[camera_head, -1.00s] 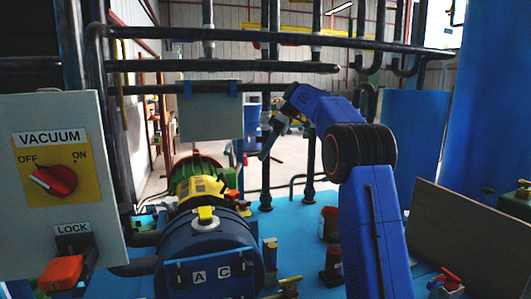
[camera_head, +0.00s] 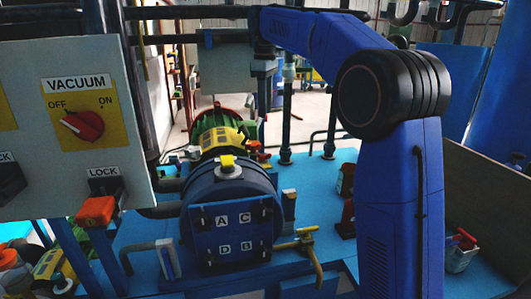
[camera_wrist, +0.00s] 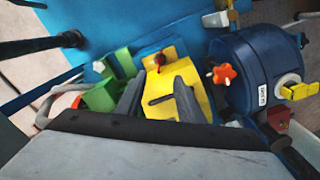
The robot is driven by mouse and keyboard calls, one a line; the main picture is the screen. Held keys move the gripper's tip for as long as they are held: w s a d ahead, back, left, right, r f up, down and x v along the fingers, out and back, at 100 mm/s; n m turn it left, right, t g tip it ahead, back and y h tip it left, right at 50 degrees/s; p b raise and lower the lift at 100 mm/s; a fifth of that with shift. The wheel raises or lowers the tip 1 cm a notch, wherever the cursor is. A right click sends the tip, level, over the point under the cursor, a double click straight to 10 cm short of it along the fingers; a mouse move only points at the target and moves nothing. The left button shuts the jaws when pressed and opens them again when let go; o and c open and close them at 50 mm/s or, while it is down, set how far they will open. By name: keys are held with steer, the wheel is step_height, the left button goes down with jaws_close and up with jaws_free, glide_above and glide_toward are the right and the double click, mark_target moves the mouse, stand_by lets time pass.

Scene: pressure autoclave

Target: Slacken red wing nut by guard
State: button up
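In the wrist view a small red wing nut (camera_wrist: 160,59) sits at the far edge of a slotted yellow guard (camera_wrist: 172,92). The guard also shows in the head view (camera_head: 221,138), behind the blue vessel. My gripper (camera_wrist: 160,80) is open, with its two dark fingers apart over the guard and nothing visible between them. The wing nut lies just beyond the fingertips in the picture; I cannot tell the height gap. In the head view my gripper (camera_head: 259,108) hangs from the arm above and right of the guard, partly hard to make out.
The blue vessel (camera_wrist: 260,70) stands right of the guard, with an orange star knob (camera_wrist: 224,73) and a yellow-handled valve (camera_wrist: 298,90). A green part (camera_wrist: 105,95) is left of it. The vacuum panel (camera_head: 75,110) stands at left; pipes run overhead.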

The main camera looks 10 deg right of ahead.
mark_target(263, 157)
step_height(263, 157, down, 17)
steer(key=shift+r, duration=0.1)
stand_by(0.5)
jaws_close()
